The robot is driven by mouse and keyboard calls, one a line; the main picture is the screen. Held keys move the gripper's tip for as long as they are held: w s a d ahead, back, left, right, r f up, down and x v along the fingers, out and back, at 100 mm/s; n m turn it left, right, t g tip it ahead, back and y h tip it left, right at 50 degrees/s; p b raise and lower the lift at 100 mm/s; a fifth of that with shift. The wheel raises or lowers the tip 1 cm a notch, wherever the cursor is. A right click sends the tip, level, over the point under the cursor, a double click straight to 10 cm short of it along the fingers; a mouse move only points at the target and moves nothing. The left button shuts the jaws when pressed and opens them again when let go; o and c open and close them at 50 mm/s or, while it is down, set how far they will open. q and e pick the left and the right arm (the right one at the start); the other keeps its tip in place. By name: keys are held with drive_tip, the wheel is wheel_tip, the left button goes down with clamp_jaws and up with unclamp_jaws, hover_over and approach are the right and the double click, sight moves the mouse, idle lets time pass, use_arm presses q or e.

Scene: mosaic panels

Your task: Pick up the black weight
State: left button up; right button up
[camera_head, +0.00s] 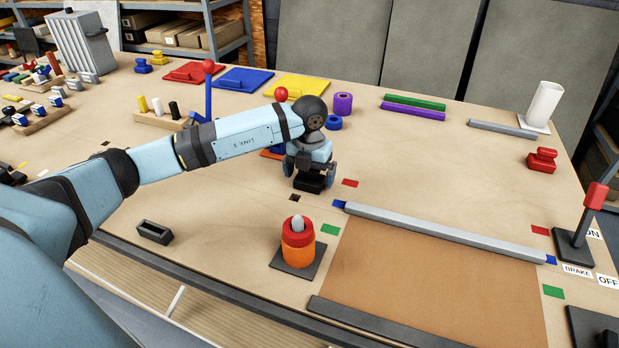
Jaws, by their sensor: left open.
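My left gripper (309,172) points down near the middle of the table, with its jaws open and its two fingers spread. A black block (309,184), which looks like the black weight, sits on the table directly below the gripper, between or just under the fingertips. The gripper hides its upper part, and I cannot tell if the fingers touch it. My right gripper is not in view.
An orange and red stack on a dark base (298,246) stands in front of the gripper. A long grey bar (440,230) lies to the right. Blue and purple rings (343,103) stand behind. A red-knobbed lever (208,95) stands behind the arm.

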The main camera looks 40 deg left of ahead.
use_arm(q)
drive_tip(key=shift+f, duration=0.1)
drive_tip(key=c, duration=1.5)
